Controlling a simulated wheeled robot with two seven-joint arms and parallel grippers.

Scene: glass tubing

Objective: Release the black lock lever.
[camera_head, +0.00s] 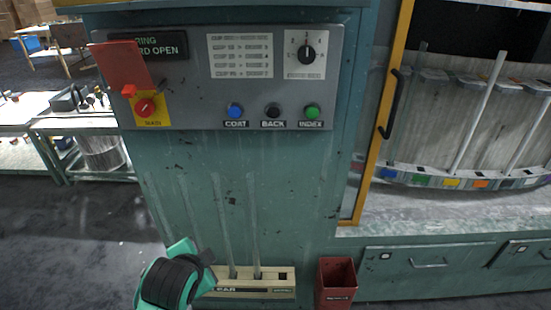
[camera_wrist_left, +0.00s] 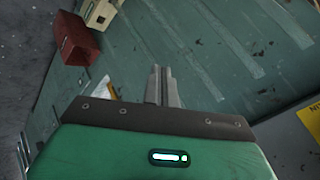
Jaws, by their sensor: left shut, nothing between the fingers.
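A black curved handle (camera_head: 390,104) is mounted on the yellow door frame in the head view. It is the only lever-like black part I make out; I cannot tell if it is the lock lever. My left gripper (camera_wrist_left: 164,76) is shut and empty in the left wrist view, with the teal cabinet front behind it. In the head view its teal and black wrist (camera_head: 172,281) is at the lower left, well away from the handle, and its fingertips are not clear. My right gripper is not in view.
A grey control panel (camera_head: 216,107) carries a red main switch (camera_head: 146,107), a black selector knob (camera_head: 306,53) and several buttons. Glass tubes (camera_head: 477,112) stand behind the door.

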